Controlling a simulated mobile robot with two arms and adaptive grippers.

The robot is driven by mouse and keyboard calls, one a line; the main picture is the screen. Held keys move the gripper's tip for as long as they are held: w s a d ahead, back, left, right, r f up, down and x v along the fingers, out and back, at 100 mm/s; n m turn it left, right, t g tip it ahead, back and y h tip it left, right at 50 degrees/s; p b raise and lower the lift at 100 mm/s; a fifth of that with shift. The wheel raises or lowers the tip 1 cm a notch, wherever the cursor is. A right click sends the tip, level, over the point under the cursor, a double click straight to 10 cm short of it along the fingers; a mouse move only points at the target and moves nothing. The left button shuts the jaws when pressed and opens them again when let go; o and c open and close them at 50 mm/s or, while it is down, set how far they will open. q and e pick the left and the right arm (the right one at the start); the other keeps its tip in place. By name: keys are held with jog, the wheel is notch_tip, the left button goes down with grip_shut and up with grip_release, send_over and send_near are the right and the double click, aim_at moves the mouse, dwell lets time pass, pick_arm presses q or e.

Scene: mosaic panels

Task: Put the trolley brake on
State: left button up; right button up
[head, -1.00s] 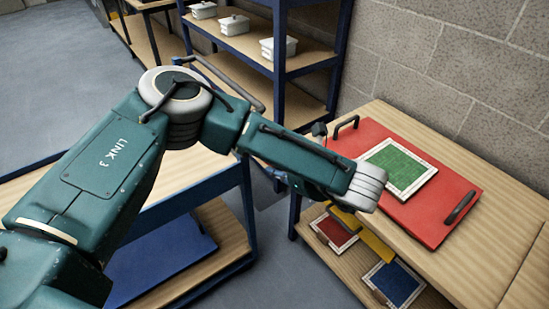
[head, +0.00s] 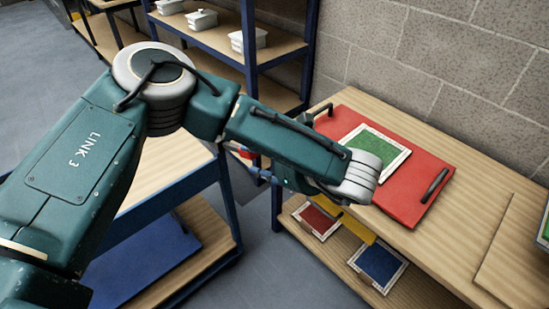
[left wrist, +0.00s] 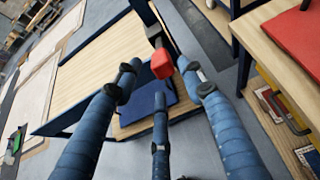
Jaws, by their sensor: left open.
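The trolley has a blue frame and a wooden top (head: 165,165); it also shows in the left wrist view (left wrist: 105,60). A red block on a dark lever (left wrist: 161,64), which looks like the brake handle, is at the trolley's edge nearest the bench. It also shows as a small red spot in the head view (head: 243,152), partly hidden by my arm. My left gripper (left wrist: 160,90) is open and empty. Its blue fingers are spread around the red block in the picture; I see no contact. In the head view the gripper (head: 262,174) is mostly hidden behind my wrist. My right gripper is not in view.
A wooden bench (head: 480,235) on the right carries a red board (head: 410,200) with a green panel (head: 378,147). Red and blue panels lie on its lower shelf. A blue panel (head: 140,258) lies on the trolley's lower shelf. Grey floor (head: 255,215) separates trolley and bench.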

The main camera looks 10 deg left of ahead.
pick_arm(q)
jog(key=v, duration=0.8)
